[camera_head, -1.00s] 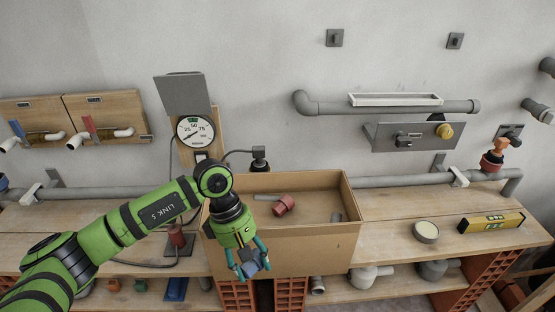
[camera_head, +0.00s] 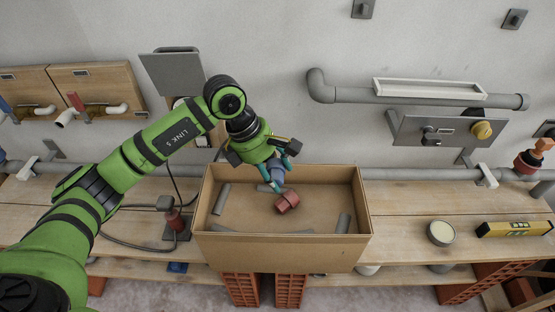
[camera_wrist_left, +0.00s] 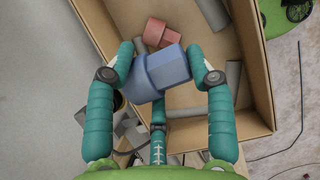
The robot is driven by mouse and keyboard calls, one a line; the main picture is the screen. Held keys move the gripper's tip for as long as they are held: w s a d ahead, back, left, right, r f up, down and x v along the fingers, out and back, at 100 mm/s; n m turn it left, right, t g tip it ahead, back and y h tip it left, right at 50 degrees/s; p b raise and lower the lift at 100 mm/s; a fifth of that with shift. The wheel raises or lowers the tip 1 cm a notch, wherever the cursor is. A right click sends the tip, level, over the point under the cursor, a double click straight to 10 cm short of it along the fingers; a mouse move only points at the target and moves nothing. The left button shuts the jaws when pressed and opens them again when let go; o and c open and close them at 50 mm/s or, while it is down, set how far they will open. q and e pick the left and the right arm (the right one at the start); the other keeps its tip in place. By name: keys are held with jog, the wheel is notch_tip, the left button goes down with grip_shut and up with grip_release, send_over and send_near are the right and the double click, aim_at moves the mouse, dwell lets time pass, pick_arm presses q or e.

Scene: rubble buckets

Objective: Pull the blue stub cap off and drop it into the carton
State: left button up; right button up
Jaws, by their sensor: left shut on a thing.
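My left gripper (camera_head: 277,174) is shut on the blue stub cap (camera_head: 277,172). It holds the cap over the open carton (camera_head: 285,247), towards the carton's back side. In the left wrist view the blue cap (camera_wrist_left: 158,72) sits between the teal fingers, with the inside of the carton (camera_wrist_left: 243,60) beyond it. A red cap (camera_head: 287,202) lies on the carton floor, just in front of the held blue cap in the head view. My right gripper is in no frame.
Several grey pipe pieces (camera_head: 222,198) lie in the carton. A round tin (camera_head: 441,232) and a yellow level (camera_head: 514,229) are on the bench to the right. A grey wall pipe (camera_head: 420,101) and a plate with a yellow knob (camera_head: 482,130) are behind. A gauge post stands behind my left arm.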

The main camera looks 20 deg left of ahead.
pick_arm(q)
jog(key=shift+s+f+b, duration=0.25)
jog(key=shift+f+b, duration=0.05)
jog(key=shift+f, duration=0.3)
jog(key=shift+s+f+b, duration=0.25)
jog(key=shift+f, duration=0.35)
jog(key=f, duration=0.1)
jog(key=f+b, duration=0.1)
jog(key=f, duration=0.1)
jog(key=shift+w+f, duration=0.1)
jog(key=shift+w, duration=0.15)
jog(key=o, duration=1.4)
jog(key=shift+c, duration=0.2)
jog(key=v, duration=1.2)
pick_arm(e)
jog(key=s+f, duration=0.2)
jog(key=s, duration=0.1)
jog(key=shift+f, duration=0.3)
pick_arm(q)
jog(key=shift+s, duration=0.1)
